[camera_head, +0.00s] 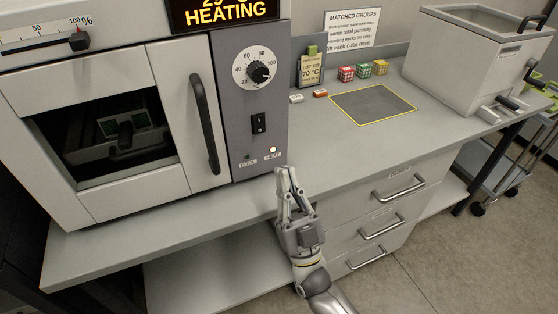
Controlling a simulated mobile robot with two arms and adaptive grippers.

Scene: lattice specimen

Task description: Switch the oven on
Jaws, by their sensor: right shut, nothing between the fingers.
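The oven (93,84) stands on the left of the bench with its door closed; a dark window shows a dim interior. Its grey control panel carries a round dial (259,72), a black rocker switch (258,123) and two indicators below. The indicator over the "HEAT" label (273,150) is lit whitish; the one over "COOL" (247,156) looks dark. The display on top (224,13) reads "HEATING", with its upper line cut off. My right gripper (286,172) is shut and empty, pointing up just below the panel's lower right edge. My left gripper is not in view.
A yellow-outlined grey mat (373,104) lies on the bench to the right. Small red, green and yellow cubes (363,71) stand behind it near a "LOT" card (311,68). A grey lidded tank (476,62) is at the far right. Drawers with handles (399,187) are below.

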